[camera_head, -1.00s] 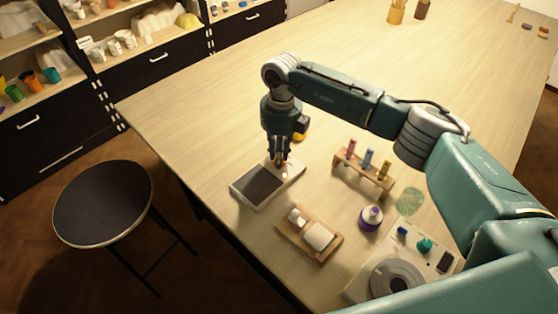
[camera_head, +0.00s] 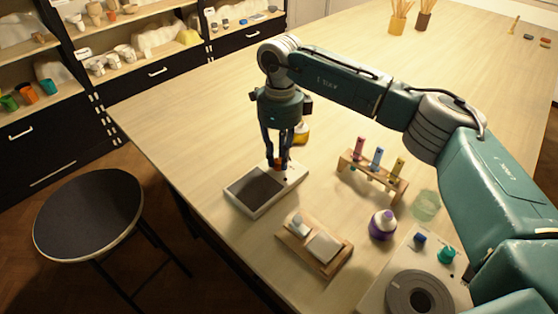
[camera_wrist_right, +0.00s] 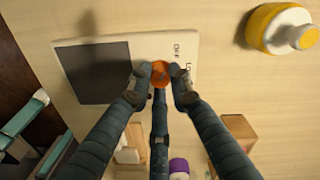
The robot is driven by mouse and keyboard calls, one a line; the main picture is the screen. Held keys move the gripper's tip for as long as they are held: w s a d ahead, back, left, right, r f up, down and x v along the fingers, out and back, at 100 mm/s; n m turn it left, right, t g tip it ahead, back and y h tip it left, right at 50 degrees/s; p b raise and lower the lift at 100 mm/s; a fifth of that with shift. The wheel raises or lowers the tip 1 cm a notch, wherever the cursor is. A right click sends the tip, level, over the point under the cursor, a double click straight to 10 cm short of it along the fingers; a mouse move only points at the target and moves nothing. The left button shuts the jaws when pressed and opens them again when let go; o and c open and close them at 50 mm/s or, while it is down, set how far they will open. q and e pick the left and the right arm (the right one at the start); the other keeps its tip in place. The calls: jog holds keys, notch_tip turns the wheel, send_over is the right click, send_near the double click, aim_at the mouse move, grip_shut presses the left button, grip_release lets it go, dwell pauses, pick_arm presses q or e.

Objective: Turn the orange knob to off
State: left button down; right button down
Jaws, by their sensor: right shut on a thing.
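The orange knob (camera_wrist_right: 160,73) is on the white panel of a hot plate with a dark square top (camera_wrist_right: 90,72). Printed "OFF" and part of another label show beside the knob in the right wrist view. In the head view the knob (camera_head: 281,163) is a small orange spot at the right end of the hot plate's white body (camera_head: 296,177). My right gripper (camera_head: 280,164) points down at the panel, its fingers on either side of the knob and shut on it. The knob's pointer mark is not clear, so I cannot tell its setting. My left gripper is not in view.
A yellow-capped bottle (camera_head: 301,133) stands close behind the gripper. A wooden rack with coloured tubes (camera_head: 372,176), a purple bottle (camera_head: 382,225) and a wooden tray (camera_head: 291,240) are to the right and front. A stool (camera_head: 89,215) stands left of the table.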

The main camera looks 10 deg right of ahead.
aim_at(279, 159)
jog(key=shift+w+r, duration=0.1)
jog(key=shift+r, duration=0.05)
dwell(0.4)
jog(key=c, duration=1.6)
grip_release()
jog(key=shift+n, duration=0.3)
notch_tip(279, 159, up, 12)
jog(key=shift+w+d, duration=0.1)
jog(key=shift+d, duration=0.05)
